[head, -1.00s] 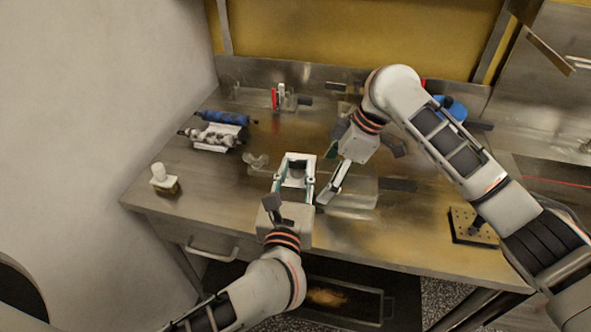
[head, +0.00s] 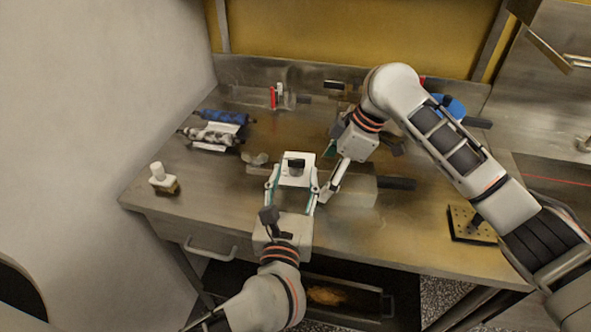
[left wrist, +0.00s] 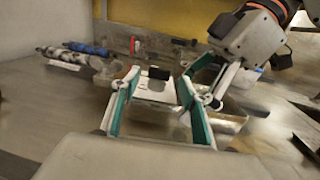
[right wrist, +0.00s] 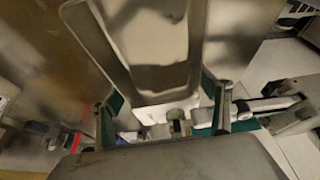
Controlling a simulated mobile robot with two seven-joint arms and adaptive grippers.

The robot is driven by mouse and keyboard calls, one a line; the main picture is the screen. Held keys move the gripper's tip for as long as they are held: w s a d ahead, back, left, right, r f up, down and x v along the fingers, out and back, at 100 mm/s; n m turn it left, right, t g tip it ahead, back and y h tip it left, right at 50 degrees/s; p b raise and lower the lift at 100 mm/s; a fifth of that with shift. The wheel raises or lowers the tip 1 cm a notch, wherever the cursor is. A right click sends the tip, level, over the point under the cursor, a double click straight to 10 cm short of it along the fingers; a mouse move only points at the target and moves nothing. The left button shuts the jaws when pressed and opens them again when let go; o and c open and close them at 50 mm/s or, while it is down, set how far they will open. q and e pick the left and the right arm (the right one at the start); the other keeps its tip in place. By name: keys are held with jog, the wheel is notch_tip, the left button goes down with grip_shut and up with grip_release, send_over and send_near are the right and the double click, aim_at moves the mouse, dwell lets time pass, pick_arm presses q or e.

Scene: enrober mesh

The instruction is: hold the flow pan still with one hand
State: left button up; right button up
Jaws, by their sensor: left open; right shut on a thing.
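The flow pan, a shallow steel pan (head: 358,192), lies on the steel bench with a dark handle pointing right. Its bright metal floor fills the upper middle of the right wrist view (right wrist: 150,45). My right gripper (head: 328,194) reaches down to the pan's left end and is shut on it; the exact contact is hard to see. My left gripper (head: 292,192) is open, left of the pan, fingers pointing away from me. A pale plate with a black block on it (head: 295,172) shows between its fingers, also in the left wrist view (left wrist: 160,90). I cannot tell whether they touch.
Blue and mottled rollers (head: 215,133) lie at the back left. A white-capped bottle (head: 163,178) stands at the left edge. A red item (head: 273,97) is at the back. A perforated block (head: 470,224) sits at the right. The front left bench is clear.

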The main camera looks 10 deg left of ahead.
pick_arm(q)
jog(key=s, duration=0.6)
jog(key=s+d, duration=0.1)
jog(key=s, duration=0.2)
jog(key=shift+s, duration=0.15)
pick_arm(e)
jog(key=o, duration=1.5)
jog(key=shift+o, duration=0.2)
